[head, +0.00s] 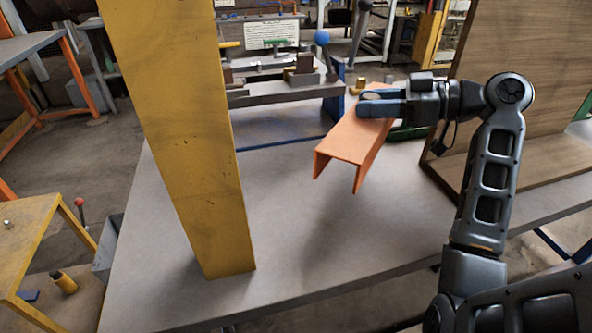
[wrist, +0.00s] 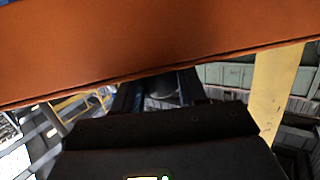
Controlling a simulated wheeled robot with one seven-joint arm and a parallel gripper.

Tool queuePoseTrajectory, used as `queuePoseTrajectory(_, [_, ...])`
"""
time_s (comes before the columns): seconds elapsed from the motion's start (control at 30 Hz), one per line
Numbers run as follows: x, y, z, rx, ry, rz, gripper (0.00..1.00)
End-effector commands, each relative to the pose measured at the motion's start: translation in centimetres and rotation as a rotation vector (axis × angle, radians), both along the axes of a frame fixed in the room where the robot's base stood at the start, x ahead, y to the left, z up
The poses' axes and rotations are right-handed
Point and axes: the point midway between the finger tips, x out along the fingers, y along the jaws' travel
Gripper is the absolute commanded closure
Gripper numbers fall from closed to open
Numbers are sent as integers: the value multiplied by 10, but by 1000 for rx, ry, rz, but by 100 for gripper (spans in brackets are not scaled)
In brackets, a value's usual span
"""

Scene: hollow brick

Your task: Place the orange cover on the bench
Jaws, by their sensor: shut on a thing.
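The orange cover (head: 352,140) is a U-shaped channel with its open side facing down. My gripper (head: 372,104) is shut on the far part of it. The cover appears held above the grey bench (head: 290,230), with its near end tilted toward the camera; the exact gap to the bench top is hard to tell. In the wrist view the cover (wrist: 150,45) fills the upper part of the picture as a flat orange face. The fingertips' contact with the cover is partly hidden by the gripper itself.
A yellow post (head: 185,150) stands on the bench at the left. A wooden panel (head: 530,90) with a base stands at the right. A machine with a blue-knobbed lever (head: 322,38) is behind the bench's far edge. The bench's front middle is clear.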

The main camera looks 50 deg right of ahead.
Motion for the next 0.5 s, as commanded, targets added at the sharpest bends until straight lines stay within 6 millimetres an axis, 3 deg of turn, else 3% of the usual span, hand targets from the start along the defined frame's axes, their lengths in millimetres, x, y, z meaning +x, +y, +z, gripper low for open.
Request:
queuePoseTrajectory(0.3, [48, 48, -39, 2, 3, 5, 95])
queuePoseTrajectory(0.5, [70, 66, -56, 2, 2, 2, 95])
